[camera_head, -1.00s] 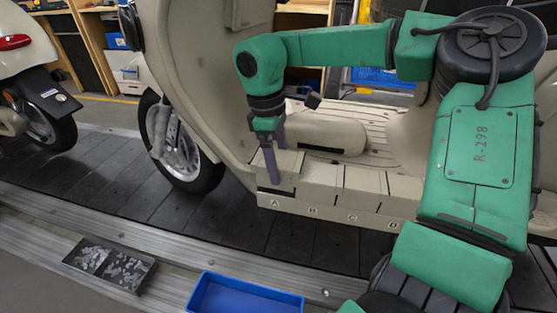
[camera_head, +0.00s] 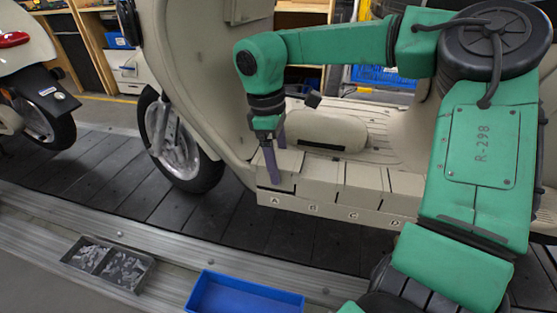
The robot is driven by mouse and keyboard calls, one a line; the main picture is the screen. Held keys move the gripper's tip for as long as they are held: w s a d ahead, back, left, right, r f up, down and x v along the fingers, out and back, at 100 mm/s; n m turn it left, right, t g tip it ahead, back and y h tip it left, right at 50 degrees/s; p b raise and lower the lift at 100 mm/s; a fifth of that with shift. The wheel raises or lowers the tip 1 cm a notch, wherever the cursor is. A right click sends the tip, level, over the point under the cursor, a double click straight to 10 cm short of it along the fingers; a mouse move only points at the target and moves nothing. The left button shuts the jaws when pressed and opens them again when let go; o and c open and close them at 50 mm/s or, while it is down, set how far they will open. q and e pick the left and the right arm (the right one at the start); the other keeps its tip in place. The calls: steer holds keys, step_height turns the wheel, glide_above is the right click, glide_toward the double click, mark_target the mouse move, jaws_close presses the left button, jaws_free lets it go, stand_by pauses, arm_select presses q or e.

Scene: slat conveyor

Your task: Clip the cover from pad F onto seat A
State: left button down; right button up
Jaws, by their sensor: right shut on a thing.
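My right gripper (camera_head: 275,162), with purple fingers, reaches down at the left end of the beige row of seats. It is shut on a beige cover (camera_head: 289,163), which is at seat A (camera_head: 265,198), above the letter A. A dark line shows under the cover's front edge; I cannot tell whether the cover is fully clipped down. The fingers hide part of the cover. Seats B, C and D follow to the right along the row. Pad F cannot be made out. My left gripper is not in view.
The beige scooter body (camera_head: 200,80) and its front wheel (camera_head: 180,150) stand on the dark slat conveyor (camera_head: 90,180). A black tray with small parts (camera_head: 108,264) and a blue bin (camera_head: 245,295) are in front. My right arm covers the right side.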

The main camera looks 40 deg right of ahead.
steer(key=shift+f, duration=0.2)
stand_by(0.5)
steer(key=o, duration=1.2)
